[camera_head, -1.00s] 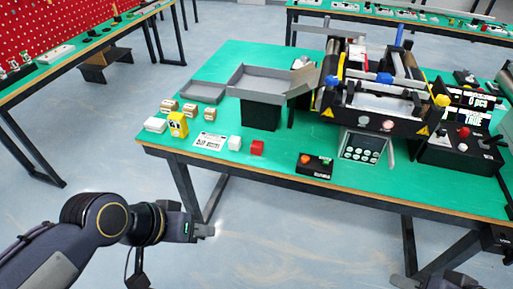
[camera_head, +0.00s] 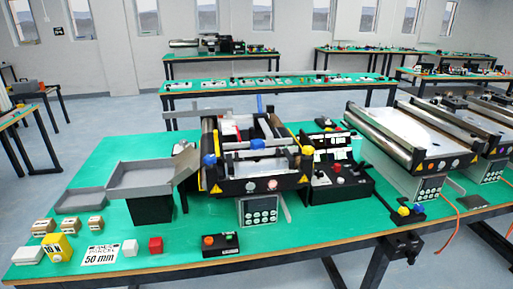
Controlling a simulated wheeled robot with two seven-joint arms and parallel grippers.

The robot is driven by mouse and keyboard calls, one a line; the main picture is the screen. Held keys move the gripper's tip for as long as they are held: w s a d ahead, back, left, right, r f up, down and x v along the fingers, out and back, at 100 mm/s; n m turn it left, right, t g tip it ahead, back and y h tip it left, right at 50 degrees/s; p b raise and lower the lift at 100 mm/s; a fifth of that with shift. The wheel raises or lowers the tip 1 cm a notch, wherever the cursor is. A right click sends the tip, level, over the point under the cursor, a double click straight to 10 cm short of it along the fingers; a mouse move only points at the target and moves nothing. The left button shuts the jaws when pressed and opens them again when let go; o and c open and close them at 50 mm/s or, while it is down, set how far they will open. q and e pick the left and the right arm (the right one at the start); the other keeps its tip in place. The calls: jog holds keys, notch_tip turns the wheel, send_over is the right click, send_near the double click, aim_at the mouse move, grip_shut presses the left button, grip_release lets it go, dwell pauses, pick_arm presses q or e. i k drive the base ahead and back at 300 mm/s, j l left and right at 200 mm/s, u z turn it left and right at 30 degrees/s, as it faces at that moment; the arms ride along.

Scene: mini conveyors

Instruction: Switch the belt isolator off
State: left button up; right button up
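The mini conveyor (camera_head: 255,165) stands on the green table, with blue and yellow knobs and a black front panel. No part is clearly readable as the belt isolator. A black box (camera_head: 404,245) hangs at the table's front edge, right of the conveyor; its switch position is too small to tell. A small black control box (camera_head: 220,244) with an orange-red button lies at the front edge. A larger black box (camera_head: 338,181) with a red button stands right of the conveyor. Neither of my grippers is in view.
More roller conveyors (camera_head: 410,135) stand at right. An orange cable (camera_head: 447,205) runs there.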

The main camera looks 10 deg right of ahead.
aim_at(360, 165)
jog(key=i+l+z, duration=0.15)
jog(key=i+l, duration=0.55)
jog(key=l, duration=0.1)
